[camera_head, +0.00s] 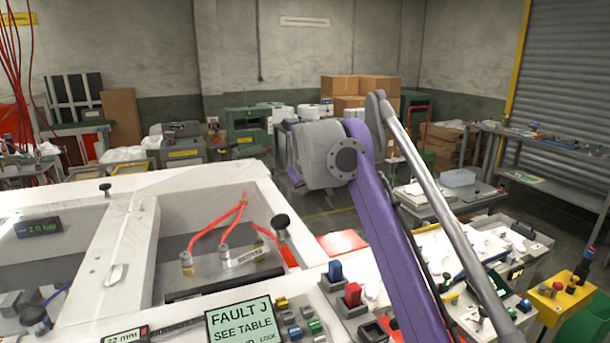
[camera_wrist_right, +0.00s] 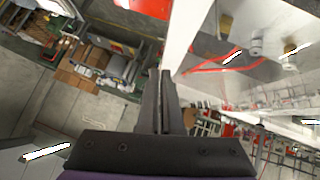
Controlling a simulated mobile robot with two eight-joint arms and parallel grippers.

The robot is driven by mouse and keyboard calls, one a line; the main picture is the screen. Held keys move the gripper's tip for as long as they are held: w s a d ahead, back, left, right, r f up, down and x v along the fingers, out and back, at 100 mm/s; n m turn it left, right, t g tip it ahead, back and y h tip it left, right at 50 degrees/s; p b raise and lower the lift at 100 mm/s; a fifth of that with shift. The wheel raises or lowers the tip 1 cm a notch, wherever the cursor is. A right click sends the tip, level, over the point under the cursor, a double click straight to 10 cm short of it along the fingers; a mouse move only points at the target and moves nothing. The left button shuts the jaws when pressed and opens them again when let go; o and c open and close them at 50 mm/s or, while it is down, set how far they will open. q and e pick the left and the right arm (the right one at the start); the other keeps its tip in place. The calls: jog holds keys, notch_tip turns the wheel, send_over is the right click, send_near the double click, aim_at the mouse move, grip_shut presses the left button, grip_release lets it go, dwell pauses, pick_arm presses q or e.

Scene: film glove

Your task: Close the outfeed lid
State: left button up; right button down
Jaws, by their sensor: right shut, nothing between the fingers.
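A white machine (camera_head: 135,225) with two framed openings fills the lower left of the head view. The right-hand opening shows red tubes and metal fittings, with a black knob (camera_head: 281,222) at its right edge. I cannot tell which part is the outfeed lid, or how far it stands open. My right gripper (camera_head: 296,180) is beyond the machine's right side, small and partly hidden by its own wrist. In the right wrist view its dark fingers (camera_wrist_right: 164,90) are together and empty, beside the machine's white edge (camera_wrist_right: 182,32) and apart from the knob. My left gripper is out of view.
A control panel with a green "FAULT J" screen (camera_head: 238,322) and coloured buttons lies at the front. A yellow button box (camera_head: 562,302) is at the lower right. Benches and cardboard boxes (camera_head: 378,88) stand behind. Open floor shows beyond the machine.

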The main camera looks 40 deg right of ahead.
jog(key=f, duration=0.2)
jog(key=f+b, duration=0.1)
jog(key=f, duration=0.1)
jog(key=d+f+b, duration=0.1)
jog(key=f, duration=0.1)
jog(key=shift+s+f, duration=0.3)
jog(key=shift+f, duration=0.4)
jog(key=shift+d+f, duration=0.2)
jog(key=shift+d, duration=0.05)
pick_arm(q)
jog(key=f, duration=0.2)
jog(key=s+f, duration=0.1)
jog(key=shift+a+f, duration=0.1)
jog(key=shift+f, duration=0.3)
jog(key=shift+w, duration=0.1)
pick_arm(e)
jog(key=shift+a, duration=0.1)
